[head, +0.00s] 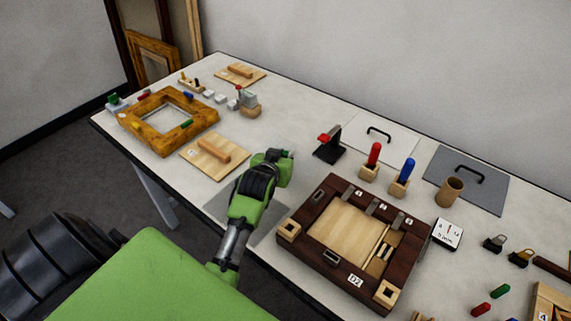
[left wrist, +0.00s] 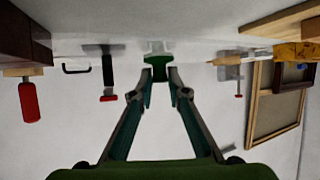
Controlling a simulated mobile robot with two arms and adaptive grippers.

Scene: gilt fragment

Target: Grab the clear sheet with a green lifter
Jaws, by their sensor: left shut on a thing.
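My left gripper (head: 288,155) reaches out low over the middle of the table. In the left wrist view its two fingers (left wrist: 159,82) close on a green lifter (left wrist: 157,66). A pale, see-through patch shows just beyond the lifter, but the edges of the clear sheet are hard to make out. My right gripper is in neither view.
A dark wooden frame (head: 312,208) stands to the right of my arm, and a golden frame (head: 150,137) lies at the far left. A black stand with a red top (head: 329,150) is close to the gripper. A wooden board (head: 202,166) lies on its left.

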